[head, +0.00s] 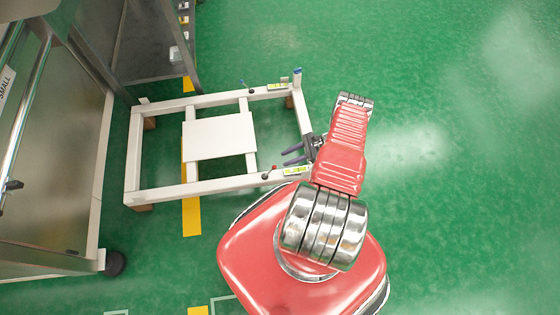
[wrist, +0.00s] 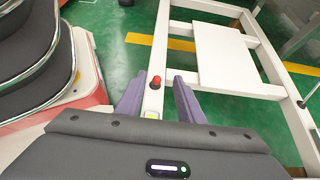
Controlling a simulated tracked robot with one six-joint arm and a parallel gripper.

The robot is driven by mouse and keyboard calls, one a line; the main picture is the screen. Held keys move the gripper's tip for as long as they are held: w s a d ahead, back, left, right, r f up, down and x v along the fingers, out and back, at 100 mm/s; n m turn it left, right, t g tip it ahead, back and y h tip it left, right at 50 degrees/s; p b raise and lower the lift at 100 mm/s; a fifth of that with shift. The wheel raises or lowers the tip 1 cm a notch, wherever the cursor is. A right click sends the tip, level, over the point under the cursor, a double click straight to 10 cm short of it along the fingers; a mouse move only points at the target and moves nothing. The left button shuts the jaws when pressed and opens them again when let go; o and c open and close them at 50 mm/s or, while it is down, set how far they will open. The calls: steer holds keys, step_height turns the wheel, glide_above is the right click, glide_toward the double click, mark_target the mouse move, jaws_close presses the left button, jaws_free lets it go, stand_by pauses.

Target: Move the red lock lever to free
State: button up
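The red lock lever (head: 274,168) has a small round red knob and stands on the near rail of a white frame (head: 230,184), beside a yellow-green label. In the wrist view the red knob (wrist: 156,79) shows between the two purple fingertips, at or slightly beyond them; contact cannot be made out. My gripper (head: 285,157) comes in from the right over the near right corner of the frame. In the wrist view my gripper (wrist: 157,87) has its fingers apart, with nothing held. The lower part of the lever is partly hidden.
A white plate (head: 220,136) lies across the frame's middle. A second lever with a blue knob (head: 242,82) is on the far rail. A blue-topped post (head: 297,73) stands at the far right corner. A large machine (head: 60,150) borders the left. Green floor on the right is clear.

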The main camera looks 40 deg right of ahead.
steer(key=shift+v, duration=1.05)
